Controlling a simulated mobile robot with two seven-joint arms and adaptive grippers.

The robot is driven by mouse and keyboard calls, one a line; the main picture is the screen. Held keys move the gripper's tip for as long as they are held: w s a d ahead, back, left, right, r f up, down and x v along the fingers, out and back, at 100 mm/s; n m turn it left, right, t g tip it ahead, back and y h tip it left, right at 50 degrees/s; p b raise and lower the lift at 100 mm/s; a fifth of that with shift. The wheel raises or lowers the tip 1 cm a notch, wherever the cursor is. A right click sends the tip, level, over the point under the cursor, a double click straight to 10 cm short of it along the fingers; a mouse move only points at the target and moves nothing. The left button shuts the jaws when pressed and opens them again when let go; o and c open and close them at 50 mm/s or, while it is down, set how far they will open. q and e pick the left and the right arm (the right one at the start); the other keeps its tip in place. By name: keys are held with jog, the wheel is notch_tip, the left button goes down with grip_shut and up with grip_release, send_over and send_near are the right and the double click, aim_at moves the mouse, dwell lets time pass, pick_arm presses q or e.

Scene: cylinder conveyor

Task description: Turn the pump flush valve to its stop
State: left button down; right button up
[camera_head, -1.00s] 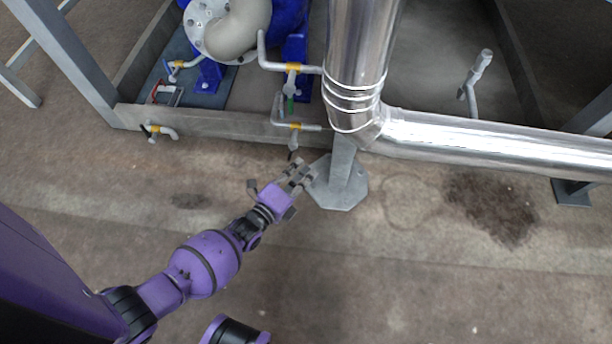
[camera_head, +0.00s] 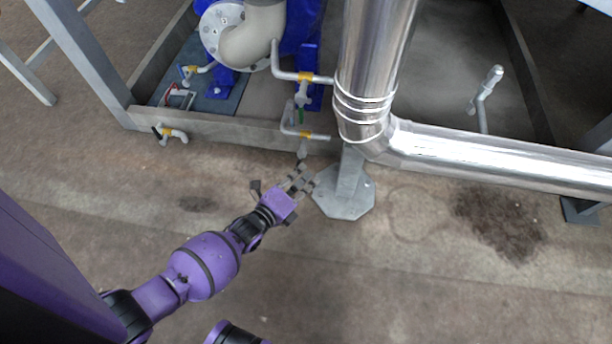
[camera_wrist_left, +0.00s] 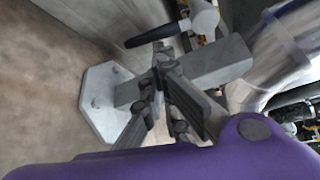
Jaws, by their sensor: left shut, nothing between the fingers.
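Several small grey valves with yellow bands sit near the blue pump (camera_head: 306,62); which one is the flush valve is not marked. The lowest valve (camera_head: 305,135) hangs over the skid's front edge, with its handle pointing down. My left gripper (camera_head: 304,180) is just below that handle, beside the support post. In the left wrist view, the gripper (camera_wrist_left: 160,62) is shut and empty. A black handle (camera_wrist_left: 157,34) lies just beyond its fingertips, appearing apart from them; contact is hard to judge. My right gripper is out of view.
A shiny metal pipe (camera_head: 480,155) comes down and runs right. Its support post stands on an octagonal foot plate (camera_head: 345,203), close to my left gripper. Another small valve (camera_head: 168,134) is at the skid's left front. The floor in front is clear.

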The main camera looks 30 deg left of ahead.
pick_arm(q)
jog(key=shift+a+m, duration=0.1)
jog(key=shift+m, duration=0.2)
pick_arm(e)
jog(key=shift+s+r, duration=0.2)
